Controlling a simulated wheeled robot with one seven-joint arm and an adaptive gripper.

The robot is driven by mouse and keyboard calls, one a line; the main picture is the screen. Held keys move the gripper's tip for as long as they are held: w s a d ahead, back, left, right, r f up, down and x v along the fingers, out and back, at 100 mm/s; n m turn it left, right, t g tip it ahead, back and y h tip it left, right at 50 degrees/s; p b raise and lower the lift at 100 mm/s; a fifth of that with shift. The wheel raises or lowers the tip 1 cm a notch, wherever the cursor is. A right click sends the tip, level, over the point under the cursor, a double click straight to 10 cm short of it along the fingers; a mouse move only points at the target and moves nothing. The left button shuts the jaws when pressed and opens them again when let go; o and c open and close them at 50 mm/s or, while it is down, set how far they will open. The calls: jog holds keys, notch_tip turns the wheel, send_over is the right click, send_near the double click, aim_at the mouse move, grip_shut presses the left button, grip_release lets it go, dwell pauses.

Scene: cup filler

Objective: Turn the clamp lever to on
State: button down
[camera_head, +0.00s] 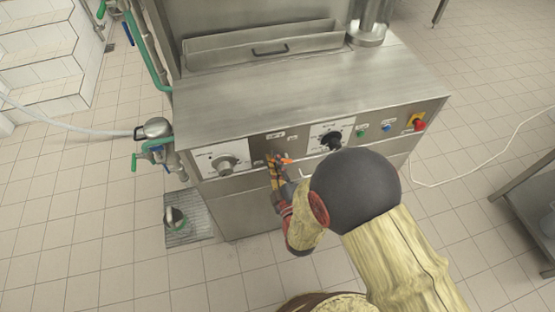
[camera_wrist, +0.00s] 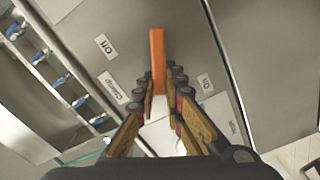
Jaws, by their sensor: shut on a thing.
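The orange clamp lever (camera_wrist: 158,58) stands between my fingers in the wrist view, its free end reaching past the fingertips. It points up the picture, between the "Off" label (camera_wrist: 105,46) on the left and the "On" label (camera_wrist: 205,83) on the right. My gripper (camera_wrist: 161,84) is shut on the lever. In the head view my gripper (camera_head: 276,160) is at the front panel of the steel machine, and a small orange part of the lever (camera_head: 287,161) shows beside the fingertips. The lever's base is hidden by the fingers.
A grey dial (camera_head: 226,164) is left of my gripper, and a black knob (camera_head: 331,140) is right of it. A red button (camera_head: 419,125) sits at the panel's right end. Green-handled pipes (camera_head: 152,145) stand at the machine's left. The tiled floor in front is mostly clear.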

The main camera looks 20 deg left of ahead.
jog(key=n, duration=0.1)
jog(key=f+n+b, duration=0.1)
jog(key=n, duration=0.1)
jog(key=f+n, duration=0.1)
jog(key=n, duration=0.1)
jog(key=shift+s+a+f+b, duration=0.15)
jog(key=shift+s+a+b, duration=0.05)
jog(key=shift+b, duration=0.1)
jog(key=shift+n, duration=0.4)
jog(key=c, duration=1.8)
grip_release()
jog(key=shift+c, duration=0.2)
jog(key=v, duration=1.2)
jog(key=shift+f, duration=0.1)
